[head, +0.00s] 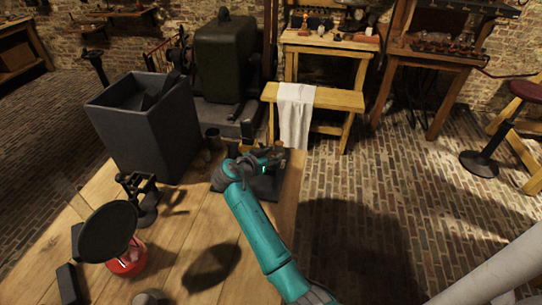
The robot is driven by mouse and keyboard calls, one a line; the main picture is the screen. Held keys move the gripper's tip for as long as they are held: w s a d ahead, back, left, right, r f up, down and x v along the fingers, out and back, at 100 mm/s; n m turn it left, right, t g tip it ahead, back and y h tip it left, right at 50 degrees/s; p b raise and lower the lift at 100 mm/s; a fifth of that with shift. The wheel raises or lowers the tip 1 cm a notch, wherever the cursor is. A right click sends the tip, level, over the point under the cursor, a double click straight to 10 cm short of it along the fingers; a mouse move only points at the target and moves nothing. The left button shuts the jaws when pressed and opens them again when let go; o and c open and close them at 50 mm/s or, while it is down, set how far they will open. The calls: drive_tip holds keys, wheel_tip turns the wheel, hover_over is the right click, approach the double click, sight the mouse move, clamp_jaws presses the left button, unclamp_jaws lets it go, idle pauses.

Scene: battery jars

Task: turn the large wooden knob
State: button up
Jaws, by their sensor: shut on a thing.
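My gripper (272,160) is at the far right corner of the wooden table (185,255), at the end of my teal arm. It is low over a small dark apparatus (266,188) and overlaps it in the picture. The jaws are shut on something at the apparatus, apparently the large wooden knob. My gripper and wrist hide most of the knob, so its shape and turn angle cannot be made out.
A large dark grey open box (150,130) stands at the table's back left. A black balance-like stand (145,200) and a red-based item with a dark round pan (108,232) stand at left. Small dark cups (212,138) are close behind my wrist.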

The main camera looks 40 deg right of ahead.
drive_tip(key=n+t+y, duration=0.1)
drive_tip(key=n+t, duration=0.1)
drive_tip(key=n+t+y, duration=0.2)
drive_tip(key=n+t, duration=0.1)
drive_tip(key=shift+s+d+t, duration=0.1)
drive_tip(key=shift+t, duration=0.2)
drive_tip(key=n+t+y, duration=0.3)
drive_tip(key=n+y, duration=0.1)
drive_tip(key=n, duration=0.1)
drive_tip(key=n+t+y, duration=0.1)
drive_tip(key=n+y, duration=0.4)
drive_tip(key=y, duration=0.1)
drive_tip(key=shift+n+g+y, duration=0.3)
drive_tip(key=shift+n+y, duration=1.5)
drive_tip(key=shift+y, duration=0.5)
drive_tip(key=o, duration=1.2)
drive_tip(key=shift+c, duration=0.2)
